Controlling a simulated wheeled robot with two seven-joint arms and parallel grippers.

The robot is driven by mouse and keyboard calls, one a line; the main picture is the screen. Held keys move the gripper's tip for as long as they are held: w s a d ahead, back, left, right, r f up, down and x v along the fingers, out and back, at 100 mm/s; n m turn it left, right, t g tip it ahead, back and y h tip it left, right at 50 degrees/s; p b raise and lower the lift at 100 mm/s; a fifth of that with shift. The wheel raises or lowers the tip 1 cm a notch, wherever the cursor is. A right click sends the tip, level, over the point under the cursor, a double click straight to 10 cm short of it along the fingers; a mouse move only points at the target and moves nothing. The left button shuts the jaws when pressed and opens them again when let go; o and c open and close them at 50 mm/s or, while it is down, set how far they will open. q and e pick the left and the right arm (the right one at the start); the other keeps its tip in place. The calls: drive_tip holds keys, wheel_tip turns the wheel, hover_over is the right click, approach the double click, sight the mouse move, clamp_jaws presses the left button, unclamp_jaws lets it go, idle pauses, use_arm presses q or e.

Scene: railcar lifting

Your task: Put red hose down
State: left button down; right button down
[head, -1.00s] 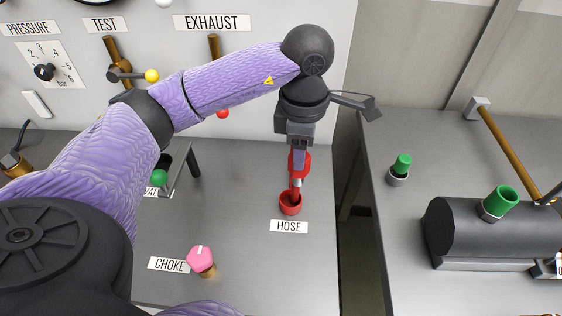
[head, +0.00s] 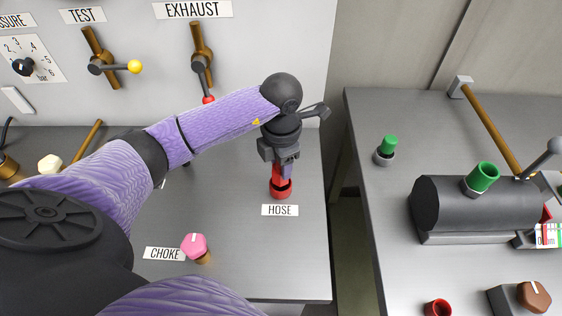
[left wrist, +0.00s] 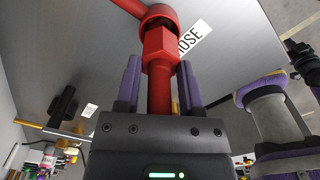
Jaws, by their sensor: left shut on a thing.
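The red hose (left wrist: 159,42) shows in the left wrist view as a red fitting with a hexagonal collar. My left gripper (head: 284,166) is shut on it, with one purple finger on each side. In the head view the gripper points down over the red round holder (head: 281,192) behind the HOSE label (head: 279,210). The hose's end meets the holder's opening, which also shows in the left wrist view (left wrist: 155,13). How deep the end sits inside is hidden.
A pink CHOKE knob (head: 195,246) stands nearer on the grey desk (head: 240,270). EXHAUST (head: 200,45) and TEST (head: 98,55) levers are on the wall panel behind. Across a gap on the right, another desk holds a dark cylinder (head: 440,208) with a green cap.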

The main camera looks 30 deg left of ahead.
use_arm(q)
drive_tip(key=shift+f, duration=0.1)
drive_tip(key=shift+c, duration=1.2)
unclamp_jaws()
wheel_tip(320, 180, up, 12)
drive_tip(key=shift+r+p, duration=0.15)
drive_tip(key=shift+p, duration=0.75)
